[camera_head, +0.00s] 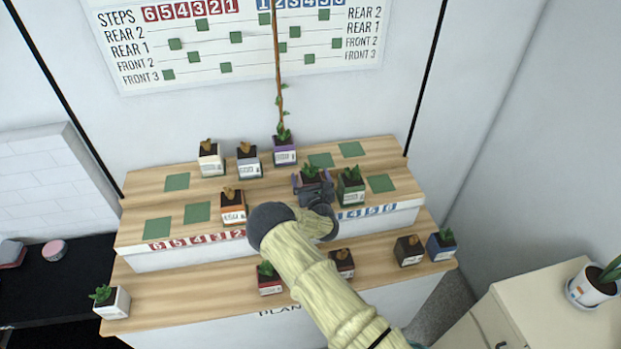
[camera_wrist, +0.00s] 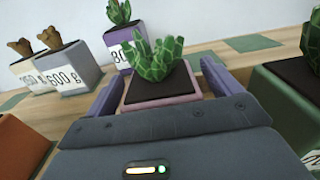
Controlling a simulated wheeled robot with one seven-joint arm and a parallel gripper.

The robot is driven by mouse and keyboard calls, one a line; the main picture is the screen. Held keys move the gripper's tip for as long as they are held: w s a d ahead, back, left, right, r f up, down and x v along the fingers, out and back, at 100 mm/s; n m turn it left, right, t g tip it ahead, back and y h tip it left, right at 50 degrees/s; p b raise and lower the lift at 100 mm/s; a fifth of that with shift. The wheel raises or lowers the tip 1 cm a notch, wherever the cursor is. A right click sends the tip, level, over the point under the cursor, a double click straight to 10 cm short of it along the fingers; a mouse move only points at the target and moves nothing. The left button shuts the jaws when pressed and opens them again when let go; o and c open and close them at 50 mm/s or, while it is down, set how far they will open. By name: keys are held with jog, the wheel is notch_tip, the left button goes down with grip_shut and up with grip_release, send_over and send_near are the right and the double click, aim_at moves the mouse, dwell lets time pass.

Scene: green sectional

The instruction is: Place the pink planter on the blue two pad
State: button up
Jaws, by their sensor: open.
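The pink planter (camera_head: 309,175), with a pink rim, dark soil and a green succulent, stands on the upper wooden step. In the wrist view the pink planter (camera_wrist: 163,102) sits between the fingers of my gripper (camera_wrist: 160,85). My gripper (camera_head: 314,190) is open around it; its palm hides the planter's lower front. The blue two pad cannot be seen; my gripper and the planter cover the area between the purple planter (camera_head: 284,152) and the green planter (camera_head: 351,190). Whether the planter rests on that pad cannot be told.
The purple planter (camera_wrist: 123,38) stands behind left, the green planter (camera_wrist: 288,110) close on the right. Bare green pads (camera_head: 320,160) (camera_head: 382,184) lie behind and to the right. An orange planter (camera_head: 232,207) stands left. Several planters line the lower step (camera_head: 190,291).

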jog(key=shift+r, duration=0.1)
jog(key=b+v, duration=0.3)
jog(key=v, duration=0.9)
dwell(0.6)
